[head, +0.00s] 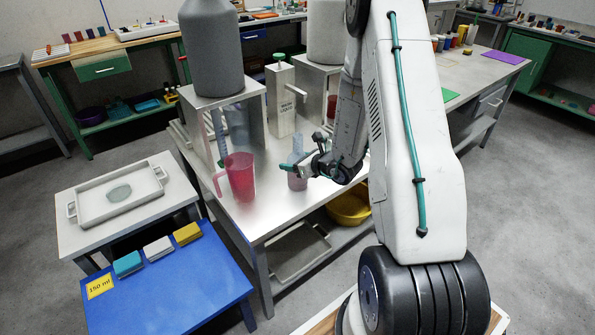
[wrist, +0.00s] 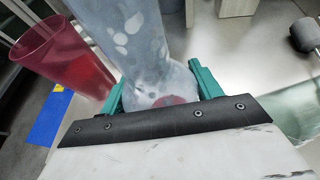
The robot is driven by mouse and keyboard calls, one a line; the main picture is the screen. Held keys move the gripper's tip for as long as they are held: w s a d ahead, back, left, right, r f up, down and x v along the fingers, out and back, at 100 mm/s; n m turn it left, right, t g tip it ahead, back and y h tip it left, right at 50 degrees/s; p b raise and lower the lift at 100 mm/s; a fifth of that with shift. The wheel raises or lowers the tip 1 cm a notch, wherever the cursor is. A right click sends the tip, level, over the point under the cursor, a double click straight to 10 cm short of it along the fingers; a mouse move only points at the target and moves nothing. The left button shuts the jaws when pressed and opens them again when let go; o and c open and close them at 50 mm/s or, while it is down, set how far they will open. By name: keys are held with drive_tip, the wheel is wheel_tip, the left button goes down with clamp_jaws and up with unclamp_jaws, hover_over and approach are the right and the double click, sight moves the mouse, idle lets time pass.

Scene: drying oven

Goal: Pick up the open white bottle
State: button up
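A translucent, pale bluish open vessel (head: 297,155) with a reddish lower part stands on the metal table. I cannot tell for sure that it is the open white bottle. My gripper (head: 298,169) is beside it at low height. In the wrist view, the vessel (wrist: 145,50) rises between the two green fingers (wrist: 158,86), one on each side. A narrow gap seems to show by the right finger, so the gripper looks open around it. The palm hides part of its base.
A red jug (head: 240,177) stands close to the left; it also shows in the wrist view (wrist: 65,58). A large grey canister (head: 211,50) sits on a metal stand behind. A white tray (head: 118,194) and blue table (head: 180,290) are at the left.

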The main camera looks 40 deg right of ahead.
sight(302, 153)
idle(0.3)
drive_tip(key=shift+r, duration=0.55)
drive_tip(key=r, duration=0.1)
drive_tip(key=s+r, duration=0.1)
drive_tip(key=shift+d+r, duration=0.15)
drive_tip(key=shift+r, duration=0.15)
drive_tip(key=f+v, duration=0.1)
drive_tip(key=v, duration=1.5)
drive_tip(key=shift+d, duration=0.3)
drive_tip(key=shift+s, duration=0.1)
